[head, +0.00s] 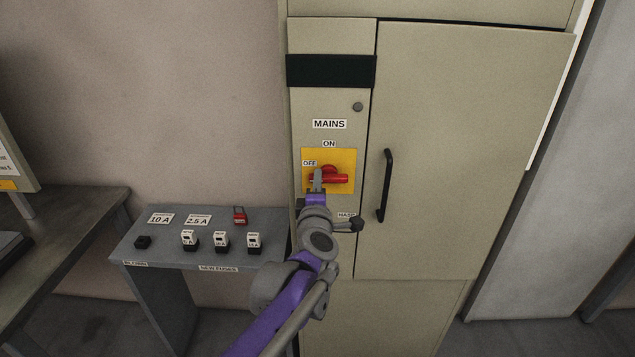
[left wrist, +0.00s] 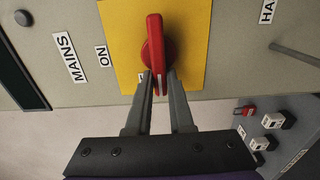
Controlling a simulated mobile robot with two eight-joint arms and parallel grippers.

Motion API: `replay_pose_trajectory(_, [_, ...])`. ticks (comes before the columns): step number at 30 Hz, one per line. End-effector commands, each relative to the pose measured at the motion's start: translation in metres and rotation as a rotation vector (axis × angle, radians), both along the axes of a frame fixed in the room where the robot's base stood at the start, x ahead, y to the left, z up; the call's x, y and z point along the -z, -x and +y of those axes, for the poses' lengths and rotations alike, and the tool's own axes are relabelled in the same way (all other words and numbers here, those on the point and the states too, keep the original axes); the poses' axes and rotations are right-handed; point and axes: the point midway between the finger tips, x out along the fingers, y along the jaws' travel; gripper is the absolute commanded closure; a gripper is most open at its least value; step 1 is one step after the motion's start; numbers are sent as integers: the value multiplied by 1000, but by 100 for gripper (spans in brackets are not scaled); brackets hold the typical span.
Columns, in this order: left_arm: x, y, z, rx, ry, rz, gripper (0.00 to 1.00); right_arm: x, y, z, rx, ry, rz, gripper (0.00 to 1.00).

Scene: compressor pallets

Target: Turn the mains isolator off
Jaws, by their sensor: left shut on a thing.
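The mains isolator is a red rotary handle (head: 335,178) on a yellow plate (head: 347,157), below the MAINS label (head: 329,124) on the cabinet. The ON label (head: 329,144) is above the plate and the OFF label (head: 309,163) is at its left. The handle lies about level, its left end toward OFF. In the left wrist view, which is turned sideways, the red handle (left wrist: 155,42) has its near end between the fingers. My left gripper (head: 318,182) is shut on that end, and its fingers (left wrist: 160,88) partly cover a label. My right gripper is not in view.
The cabinet door (head: 470,130) has a black handle (head: 386,185) right of the isolator. A HASP label (head: 346,215) is below the plate. A grey bench (head: 195,255) at lower left carries several fuses, cards and a red padlock (head: 240,215).

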Motion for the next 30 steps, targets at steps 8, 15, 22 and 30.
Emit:
replay_pose_trajectory(8, [0,0,-1,1,1,0,50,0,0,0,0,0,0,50])
replay_pose_trajectory(15, [0,0,0,0,0,0,50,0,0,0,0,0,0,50])
replay_pose_trajectory(22, [1,26,-1,3,0,1,50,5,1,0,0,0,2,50])
replay_pose_trajectory(30, [1,80,-1,3,1,0,50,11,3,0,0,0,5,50])
